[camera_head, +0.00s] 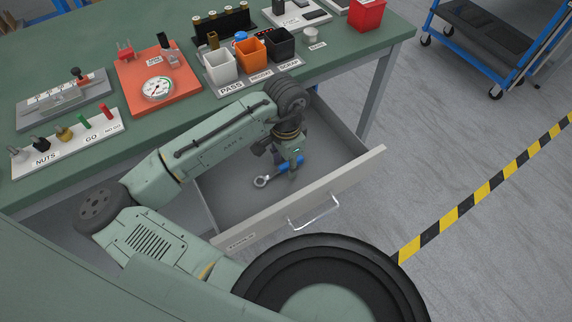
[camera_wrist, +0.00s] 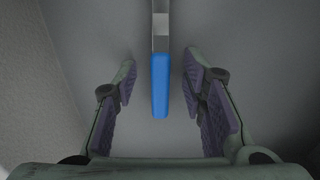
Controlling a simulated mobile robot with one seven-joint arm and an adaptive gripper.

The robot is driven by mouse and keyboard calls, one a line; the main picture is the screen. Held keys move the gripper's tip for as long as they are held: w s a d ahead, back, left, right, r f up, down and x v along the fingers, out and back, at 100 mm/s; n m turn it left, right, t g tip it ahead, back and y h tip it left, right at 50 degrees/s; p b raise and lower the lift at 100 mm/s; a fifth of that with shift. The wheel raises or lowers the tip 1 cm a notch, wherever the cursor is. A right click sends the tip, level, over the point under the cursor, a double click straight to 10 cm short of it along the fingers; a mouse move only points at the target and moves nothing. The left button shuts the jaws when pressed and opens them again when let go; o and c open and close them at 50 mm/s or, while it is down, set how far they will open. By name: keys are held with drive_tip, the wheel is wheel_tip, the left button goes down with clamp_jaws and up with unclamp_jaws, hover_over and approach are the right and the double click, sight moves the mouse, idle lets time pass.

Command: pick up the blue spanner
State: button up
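The blue spanner (camera_head: 287,166) lies in the open drawer below the bench, its grey ring end toward the left in the head view. My gripper (camera_head: 296,168) is down inside the drawer at the spanner's blue handle and partly hides it. In the wrist view the blue handle (camera_wrist: 160,86) points toward me, between the two fingers of my gripper (camera_wrist: 160,90). The fingers are open, with a clear gap on each side of the handle. The spanner's far end runs out of the top of the wrist view.
The drawer front (camera_head: 345,187) and its side walls surround my gripper. The green bench (camera_head: 200,100) above holds white, orange and black bins (camera_head: 250,52), a dial gauge on an orange plate (camera_head: 148,72) and a rack of nuts (camera_head: 60,143). Open floor lies right.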

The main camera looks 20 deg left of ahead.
drive_tip(key=shift+c, duration=0.3)
clamp_jaws()
idle(0.3)
